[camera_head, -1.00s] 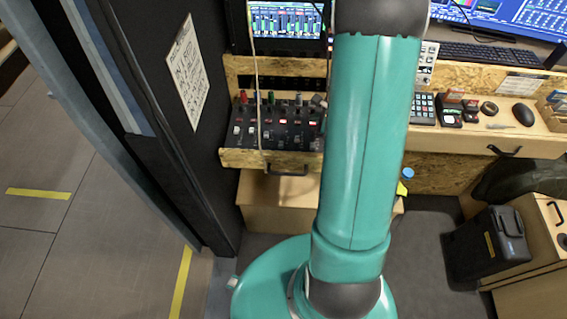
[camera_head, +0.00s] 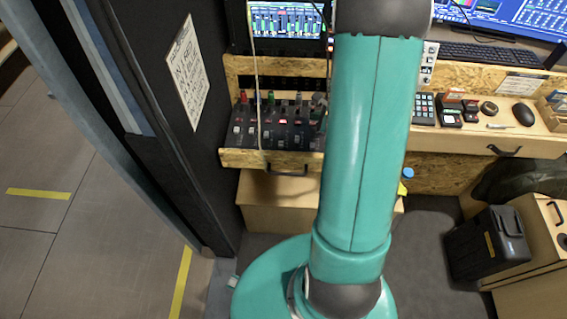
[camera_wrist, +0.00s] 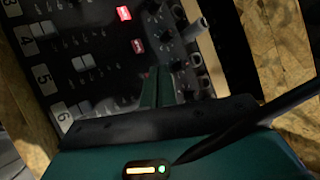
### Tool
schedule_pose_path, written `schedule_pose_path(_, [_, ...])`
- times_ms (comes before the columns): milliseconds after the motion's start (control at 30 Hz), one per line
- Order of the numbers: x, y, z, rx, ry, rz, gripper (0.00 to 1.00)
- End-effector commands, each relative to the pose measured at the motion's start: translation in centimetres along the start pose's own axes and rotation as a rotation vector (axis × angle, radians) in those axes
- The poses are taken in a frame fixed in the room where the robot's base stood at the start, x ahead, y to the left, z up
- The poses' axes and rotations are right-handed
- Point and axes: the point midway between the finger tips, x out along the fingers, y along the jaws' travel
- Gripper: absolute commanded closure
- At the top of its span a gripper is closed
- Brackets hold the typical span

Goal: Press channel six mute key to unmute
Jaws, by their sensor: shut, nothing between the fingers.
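The black mixer (camera_head: 275,128) sits on the wooden shelf, left of my arm in the head view. It has coloured knobs along the back, lit red keys in the middle and pale fader caps in front. In the wrist view the mixer (camera_wrist: 95,75) fills the upper left, with channel numbers along one edge, including the six label (camera_wrist: 61,107). Two keys glow red there, one of them the lower lit key (camera_wrist: 138,45). My gripper (camera_wrist: 157,88) is shut and empty, its teal fingertips over the key area on the channel six side. The channel six mute key cannot be made out; the fingers cover that spot.
A thin cable (camera_head: 258,80) hangs in front of the mixer. A dark wall panel (camera_head: 150,110) stands close on the left. A keypad (camera_head: 424,108) lies right of my arm.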

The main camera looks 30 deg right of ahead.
Motion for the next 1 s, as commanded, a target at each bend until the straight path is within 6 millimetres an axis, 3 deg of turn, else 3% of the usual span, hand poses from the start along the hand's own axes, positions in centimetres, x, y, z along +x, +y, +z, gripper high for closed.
schedule_pose_path(367, [-0.3, -0.2, 0.2, 0.000, -0.001, -0.001, 1.00])
schedule_pose_path(1000, [-4.1, -3.0, 3.0, -0.001, -0.001, -0.001, 1.00])
